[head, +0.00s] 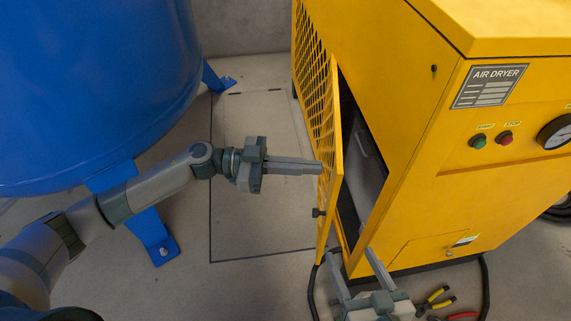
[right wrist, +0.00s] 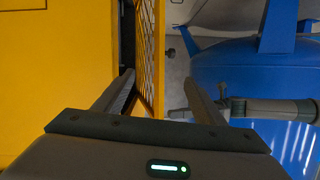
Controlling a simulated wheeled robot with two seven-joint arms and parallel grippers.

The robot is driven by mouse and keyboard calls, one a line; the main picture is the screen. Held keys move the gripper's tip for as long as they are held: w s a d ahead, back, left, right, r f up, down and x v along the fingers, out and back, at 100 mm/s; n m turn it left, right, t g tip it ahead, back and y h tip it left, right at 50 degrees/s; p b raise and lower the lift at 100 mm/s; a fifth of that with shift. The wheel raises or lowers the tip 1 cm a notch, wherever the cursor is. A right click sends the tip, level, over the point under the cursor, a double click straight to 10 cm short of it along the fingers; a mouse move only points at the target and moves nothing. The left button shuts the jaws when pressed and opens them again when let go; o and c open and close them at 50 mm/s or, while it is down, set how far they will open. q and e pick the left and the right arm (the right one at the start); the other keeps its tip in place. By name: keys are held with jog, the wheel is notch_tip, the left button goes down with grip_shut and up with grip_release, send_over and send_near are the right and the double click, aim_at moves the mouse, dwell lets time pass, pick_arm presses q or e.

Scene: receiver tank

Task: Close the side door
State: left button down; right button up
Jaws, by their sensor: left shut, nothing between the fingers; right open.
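The side door (head: 330,155) is a yellow perforated panel on the left side of the yellow air dryer (head: 410,130). It stands ajar, with a dark gap between it and the cabinet. A small dark knob (head: 318,212) sits low on the door. My left gripper (head: 318,167) is shut and empty, its fingertips at the door's outer face; I cannot tell whether they touch. My right gripper (head: 350,258) is open below the door's lower end. In the right wrist view the door (right wrist: 152,50) shows edge-on between the open fingers, beyond them.
A blue tank (head: 90,90) on legs stands at the left. Pliers (head: 434,301) and a black cable (head: 484,285) lie on the floor by the dryer's front. The floor between tank and door is clear apart from my left arm.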

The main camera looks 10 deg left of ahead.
aim_at(335, 168)
pick_arm(q)
jog(key=shift+w+d, duration=0.1)
jog(key=shift+d, duration=1.2)
pick_arm(e)
jog(key=shift+w+r+t, duration=0.15)
jog(key=shift+r+t, duration=0.15)
jog(key=shift+r, duration=0.15)
jog(key=shift+a, duration=0.1)
pick_arm(q)
jog(key=shift+n+t, duration=0.5)
jog(key=shift+t, duration=0.3)
jog(key=d+p, duration=0.4)
jog(key=shift+w+d+r+p, duration=0.15)
jog(key=shift+w+r+p, duration=0.05)
jog(key=shift+p, duration=0.15)
jog(key=d+n+t+p, duration=0.2)
jog(key=d+t+p, duration=0.1)
jog(key=d+p, duration=0.2)
jog(key=shift+w+d+y, duration=0.4)
jog(key=shift+w+d, duration=0.05)
jog(key=shift+d, duration=0.35)
pick_arm(e)
jog(key=s+d+f+g+h, duration=0.5)
jog(key=s+d+f+g, duration=0.5)
jog(key=d+g, duration=0.1)
jog(key=shift+s+d+f+m, duration=0.25)
jog(key=shift+s+d+m, duration=0.1)
jog(key=shift+m, duration=0.05)
pick_arm(q)
jog(key=shift+d, duration=0.1)
